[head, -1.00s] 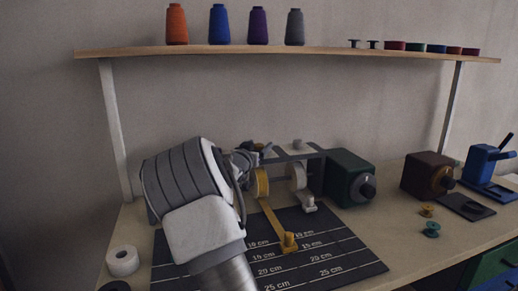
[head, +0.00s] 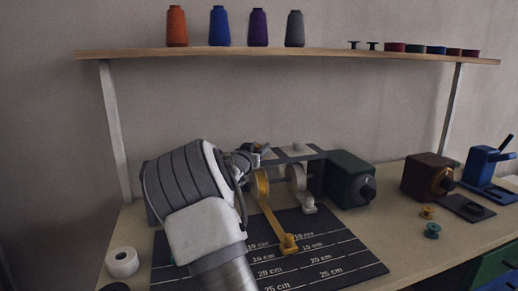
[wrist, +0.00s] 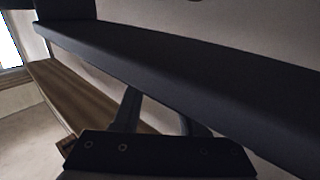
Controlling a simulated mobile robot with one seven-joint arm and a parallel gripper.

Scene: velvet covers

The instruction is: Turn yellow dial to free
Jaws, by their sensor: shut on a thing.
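A grey-railed fixture (head: 297,154) stands on the bench, with a yellow wheel (head: 261,186) and a pale wheel (head: 297,178) below its rail. A yellow arm (head: 275,225) runs forward from the yellow wheel to a yellow foot (head: 288,244) on the black mat. A small pale dial (head: 298,146) sits on the rail above the pale wheel. My gripper (head: 258,150) is at the rail's left end, above the yellow wheel, shut on the yellow dial. The dial is hidden at the jaws. In the wrist view, my fingers (wrist: 158,115) reach under a dark bar; no dial shows.
A green box (head: 348,179) with a black knob adjoins the fixture on the right. A brown box (head: 428,176) and a blue press (head: 487,167) stand farther right. A shelf (head: 300,53) with thread cones spans above. The marked mat (head: 340,262) is mostly clear.

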